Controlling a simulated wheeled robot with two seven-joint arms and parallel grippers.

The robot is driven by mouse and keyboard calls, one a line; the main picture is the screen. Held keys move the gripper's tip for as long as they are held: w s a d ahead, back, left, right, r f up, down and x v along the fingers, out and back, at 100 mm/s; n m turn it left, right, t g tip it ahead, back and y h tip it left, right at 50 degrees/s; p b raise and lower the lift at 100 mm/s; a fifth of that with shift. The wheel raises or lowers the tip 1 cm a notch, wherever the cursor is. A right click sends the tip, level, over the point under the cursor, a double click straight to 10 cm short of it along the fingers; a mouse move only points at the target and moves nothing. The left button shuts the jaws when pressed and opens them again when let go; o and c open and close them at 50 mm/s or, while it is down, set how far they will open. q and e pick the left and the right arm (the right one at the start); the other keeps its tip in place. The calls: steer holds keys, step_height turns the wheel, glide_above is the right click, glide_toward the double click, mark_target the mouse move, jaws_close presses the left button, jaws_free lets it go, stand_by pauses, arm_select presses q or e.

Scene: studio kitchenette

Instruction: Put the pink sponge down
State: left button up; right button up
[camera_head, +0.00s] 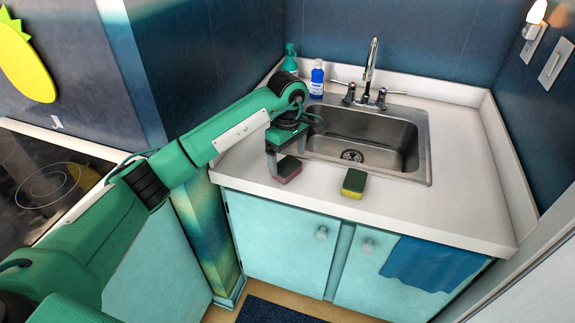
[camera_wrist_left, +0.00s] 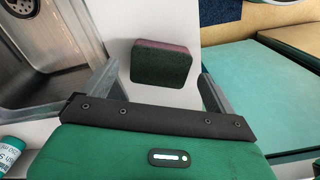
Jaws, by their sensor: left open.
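The pink sponge (camera_head: 288,169), with a dark green upper face and a pink lower layer, lies on the white counter to the left of the sink. My left gripper (camera_head: 283,163) is above it, its fingers pointing down. In the left wrist view, the sponge (camera_wrist_left: 161,64) lies ahead of and between the spread fingers (camera_wrist_left: 160,85), with gaps showing on both sides. The gripper is open. Whether a finger touches the sponge cannot be told. My right gripper is not in view.
A green and yellow sponge (camera_head: 354,183) lies on the counter near the front edge. The steel sink (camera_head: 410,150) with its faucet (camera_head: 370,60) is behind. A blue bottle (camera_head: 317,78) and a teal bottle (camera_head: 290,62) stand at the back. The counter's right side (camera_head: 465,200) is clear.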

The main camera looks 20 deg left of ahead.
mark_target(287, 165)
arm_select(q)
step_height(287, 165, up, 8)
steer(key=shift+r, duration=0.25)
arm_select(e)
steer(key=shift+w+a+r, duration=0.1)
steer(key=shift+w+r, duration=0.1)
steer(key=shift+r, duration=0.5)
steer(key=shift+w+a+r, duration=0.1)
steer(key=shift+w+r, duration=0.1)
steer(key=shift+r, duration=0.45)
